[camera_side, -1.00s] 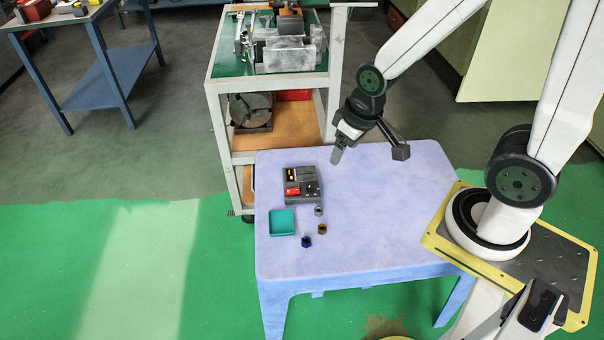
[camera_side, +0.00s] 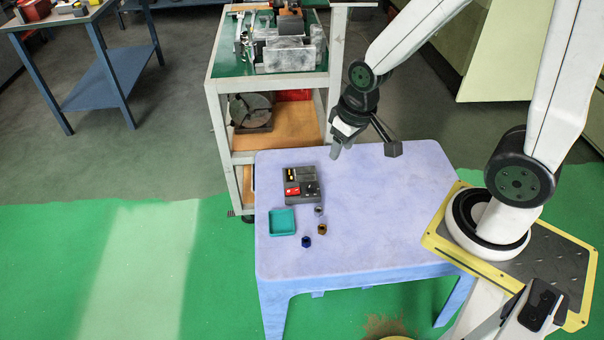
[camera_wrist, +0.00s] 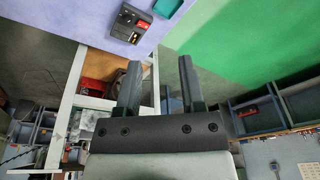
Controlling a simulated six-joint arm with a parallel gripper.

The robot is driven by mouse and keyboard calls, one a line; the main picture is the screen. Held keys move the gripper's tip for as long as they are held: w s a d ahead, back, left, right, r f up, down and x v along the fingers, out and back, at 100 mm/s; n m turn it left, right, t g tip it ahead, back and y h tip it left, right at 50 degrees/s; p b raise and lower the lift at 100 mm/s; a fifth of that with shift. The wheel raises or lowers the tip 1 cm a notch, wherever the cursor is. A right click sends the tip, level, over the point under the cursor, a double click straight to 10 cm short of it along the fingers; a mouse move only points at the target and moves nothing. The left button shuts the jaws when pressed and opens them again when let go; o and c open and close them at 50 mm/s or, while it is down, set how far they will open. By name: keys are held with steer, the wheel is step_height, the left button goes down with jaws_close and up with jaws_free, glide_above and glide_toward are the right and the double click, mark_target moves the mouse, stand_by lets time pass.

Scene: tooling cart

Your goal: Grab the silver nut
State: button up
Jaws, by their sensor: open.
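The silver nut (camera_side: 318,210) stands on the pale purple table, just below the dark control box in the side view. A blue nut (camera_side: 307,242) and a brown-gold nut (camera_side: 322,229) stand near it. My gripper (camera_side: 335,154) is above the table's far part, up and to the right of the control box, well apart from the silver nut. In the wrist view its two fingers (camera_wrist: 159,80) are spread with nothing between them. The nuts do not show in the wrist view.
The control box (camera_side: 302,185) with red and yellow parts and a teal tray (camera_side: 282,222) stand on the table (camera_side: 390,220) left of centre. The table's right part is clear. A tool cart (camera_side: 218,120) stands behind the table's far left edge.

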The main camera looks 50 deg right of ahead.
steer(key=w+d+f+m+g+y, duration=0.2)
steer(key=w+d+f+m+g, duration=0.1)
steer(key=w+d+f+m, duration=0.3)
steer(key=m+y, duration=0.4)
steer(key=m, duration=0.1)
glide_above(319, 209)
step_height(319, 209, down, 10)
steer(key=s+d+f+m+t+y, duration=0.1)
steer(key=d+f+m+y, duration=0.1)
steer(key=f, duration=0.4)
steer(key=d+f+m+t+y, duration=0.2)
steer(key=f+m, duration=0.2)
steer(key=f, duration=0.2)
steer(key=s+d+f+m+t+y, duration=0.1)
steer(key=d+f+m+t+y, duration=0.1)
steer(key=f, duration=0.5)
steer(key=shift+s+d+m, duration=0.3)
steer(key=shift+d+m, duration=0.2)
steer(key=shift+m, duration=0.4)
steer(key=shift+s+d+f+m+t+y, duration=0.1)
steer(key=shift+s+f+m+t+y, duration=0.25)
steer(key=shift+f+m+t, duration=0.3)
steer(key=shift+x, duration=3.9)
steer(key=shift+f, duration=0.15)
jaws_close()
